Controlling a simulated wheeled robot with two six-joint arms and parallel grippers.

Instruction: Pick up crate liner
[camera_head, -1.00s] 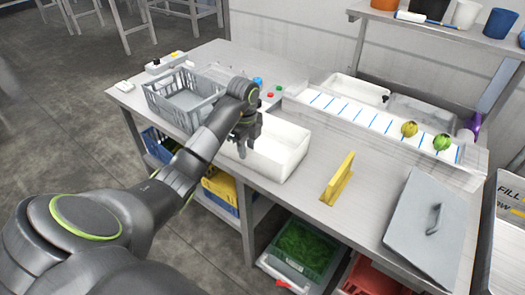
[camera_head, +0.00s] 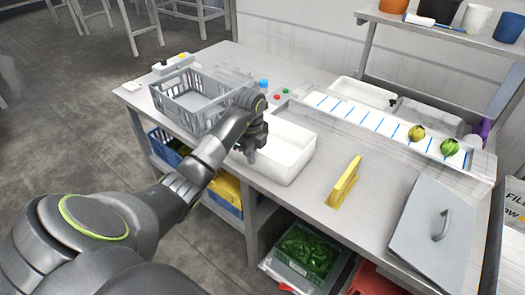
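A grey slatted crate (camera_head: 189,112) stands on the metal bench at the back left, open at the top. A clear, thin sheet-like piece (camera_head: 232,75) lies just behind it; I cannot tell for sure whether this is the crate liner. My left gripper (camera_head: 248,155) points down at the left edge of a white open bin (camera_head: 291,160), to the right of the crate. I see nothing held in it, and its finger gap is not clear. Contact with the bin cannot be told. My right gripper is not in view.
A crate of greens (camera_head: 306,250) sits below the bench.

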